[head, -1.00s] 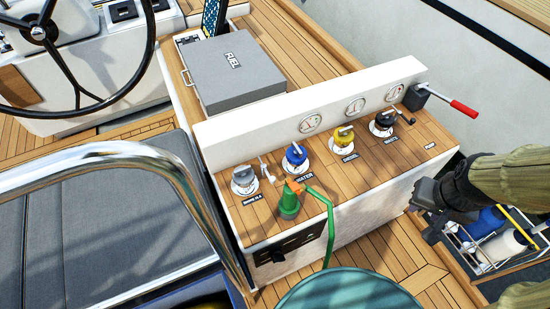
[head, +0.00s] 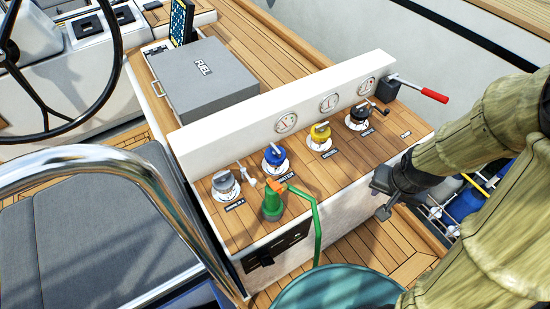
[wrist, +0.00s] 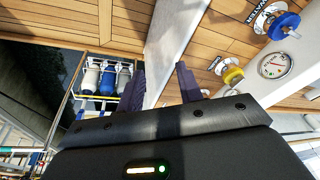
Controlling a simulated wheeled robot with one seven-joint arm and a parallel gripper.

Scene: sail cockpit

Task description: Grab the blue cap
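The blue cap (head: 274,156) sits on its round deck fitting beside the WATER label on the wooden console top. It also shows in the wrist view (wrist: 284,25) at the top right, beside the label. My gripper (head: 380,197) is off the console's right side, well apart from the blue cap. In the wrist view my two dark fingers (wrist: 161,85) stand apart with nothing between them, so the gripper is open and empty.
A yellow cap (head: 320,133), a black cap (head: 360,113) and a grey cap (head: 224,184) share the console. A green hose nozzle (head: 272,205) stands close in front of the blue cap. A low white gauge wall (head: 240,118) rises behind. A red-handled lever (head: 433,95) is at the far right.

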